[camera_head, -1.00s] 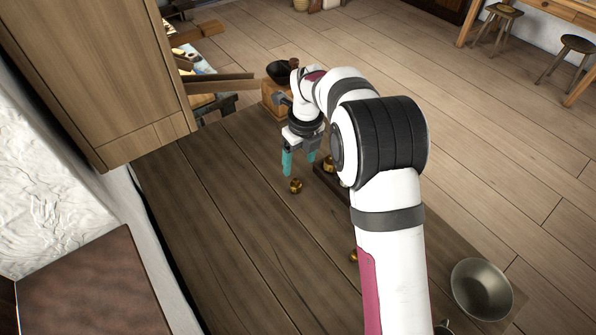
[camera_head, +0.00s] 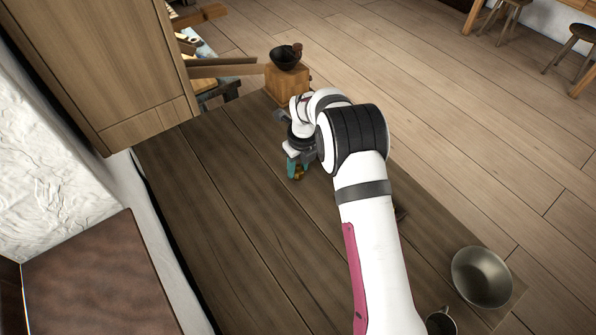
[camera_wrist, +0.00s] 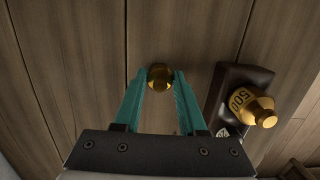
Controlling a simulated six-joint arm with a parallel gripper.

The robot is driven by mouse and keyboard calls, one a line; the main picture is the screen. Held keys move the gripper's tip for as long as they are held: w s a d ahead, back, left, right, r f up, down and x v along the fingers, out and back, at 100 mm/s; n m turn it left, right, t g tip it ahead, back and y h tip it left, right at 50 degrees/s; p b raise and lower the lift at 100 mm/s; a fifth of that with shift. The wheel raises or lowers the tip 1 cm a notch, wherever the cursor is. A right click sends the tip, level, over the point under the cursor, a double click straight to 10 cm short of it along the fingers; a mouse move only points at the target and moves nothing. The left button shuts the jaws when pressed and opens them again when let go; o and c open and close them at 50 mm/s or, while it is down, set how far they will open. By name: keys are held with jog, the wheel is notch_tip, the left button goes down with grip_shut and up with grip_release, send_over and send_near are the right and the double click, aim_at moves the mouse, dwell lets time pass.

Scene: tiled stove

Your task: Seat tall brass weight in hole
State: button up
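A brass weight (camera_wrist: 160,77) stands on the wooden table between the tips of my gripper (camera_wrist: 160,84), seen nearly from above in the wrist view; its height cannot be judged there. The teal fingers stand apart on either side of it with little gap, and I see no clear grip. In the head view the same weight (camera_head: 298,173) shows at my gripper (camera_head: 298,167), low over the table. A dark block (camera_wrist: 223,82) is to the right in the wrist view, with a brass weight marked 500 (camera_wrist: 250,104) on it. Its holes are hidden.
A metal bowl (camera_head: 482,277) and a metal cup (camera_head: 440,323) are at the table's near right. A wooden box (camera_head: 287,84) with a dark bowl (camera_head: 285,58) stands beyond my gripper. A wooden cabinet (camera_head: 95,60) rises at the left. The table's left middle (camera_head: 220,220) is clear.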

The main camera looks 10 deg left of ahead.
aim_at(298, 165)
grip_shut()
jog(key=shift+r, duration=0.25)
notch_tip(298, 165, up, 4)
jog(key=shift+f, duration=0.1)
jog(key=s+d+r, duration=0.1)
jog(key=d+r, duration=0.2)
jog(key=d, duration=0.5)
jog(key=d+r, duration=0.3)
jog(key=d, duration=0.6)
jog(key=shift+s+d, duration=0.2)
jog(key=shift+s, duration=0.2)
